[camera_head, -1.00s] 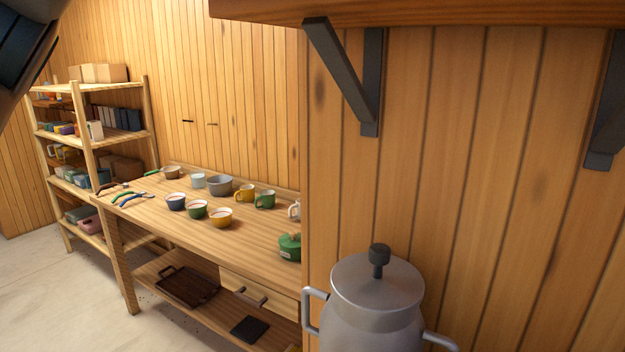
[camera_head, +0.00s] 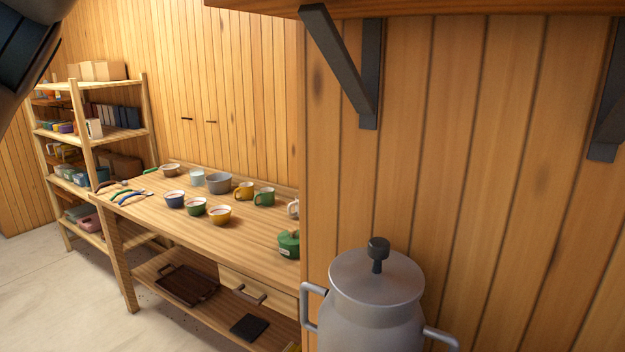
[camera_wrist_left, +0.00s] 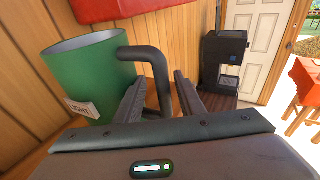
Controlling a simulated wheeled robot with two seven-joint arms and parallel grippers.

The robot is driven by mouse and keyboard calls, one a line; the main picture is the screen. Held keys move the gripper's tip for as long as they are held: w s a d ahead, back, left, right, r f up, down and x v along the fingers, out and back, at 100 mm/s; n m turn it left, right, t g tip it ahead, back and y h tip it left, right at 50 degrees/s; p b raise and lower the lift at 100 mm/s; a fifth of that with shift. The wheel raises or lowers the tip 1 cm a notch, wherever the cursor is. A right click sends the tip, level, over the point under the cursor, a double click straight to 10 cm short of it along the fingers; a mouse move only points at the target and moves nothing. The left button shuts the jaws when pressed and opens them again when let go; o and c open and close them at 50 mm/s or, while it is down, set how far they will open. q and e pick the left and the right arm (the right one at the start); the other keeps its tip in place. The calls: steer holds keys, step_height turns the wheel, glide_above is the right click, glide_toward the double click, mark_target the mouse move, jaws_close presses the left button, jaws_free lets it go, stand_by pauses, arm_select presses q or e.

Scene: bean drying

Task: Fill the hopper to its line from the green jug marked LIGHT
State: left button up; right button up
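A green jug (camera_wrist_left: 88,68) with a white label reading LIGHT stands at the left of the left wrist view, upright. Its dark handle (camera_wrist_left: 160,78) reaches toward the middle of that view. My left gripper (camera_wrist_left: 160,84) has one finger on each side of the handle. The fingers look apart, with a gap between the left finger and the handle. Contact with the right finger cannot be told. The head view shows neither gripper nor this jug. I cannot identify the hopper or its line in these frames.
A metal can (camera_head: 376,285) with a knobbed lid stands close by the wall. A bench (camera_head: 135,208) holds bowls, mugs and a small green pot (camera_head: 289,243). In the left wrist view, a black machine (camera_wrist_left: 224,58) stands beyond the jug, and a red object (camera_wrist_left: 120,8) hangs above.

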arm_select(q)
steer(key=shift+s+a+r, duration=0.15)
steer(key=shift+s+a, duration=0.05)
steer(key=shift+a, duration=0.4)
steer(key=a+r+b, duration=0.2)
steer(key=a+b, duration=0.3)
steer(key=a, duration=1.1)
steer(key=shift+w+r+b, duration=0.2)
steer(key=shift+w+b, duration=0.1)
steer(key=shift+b, duration=0.1)
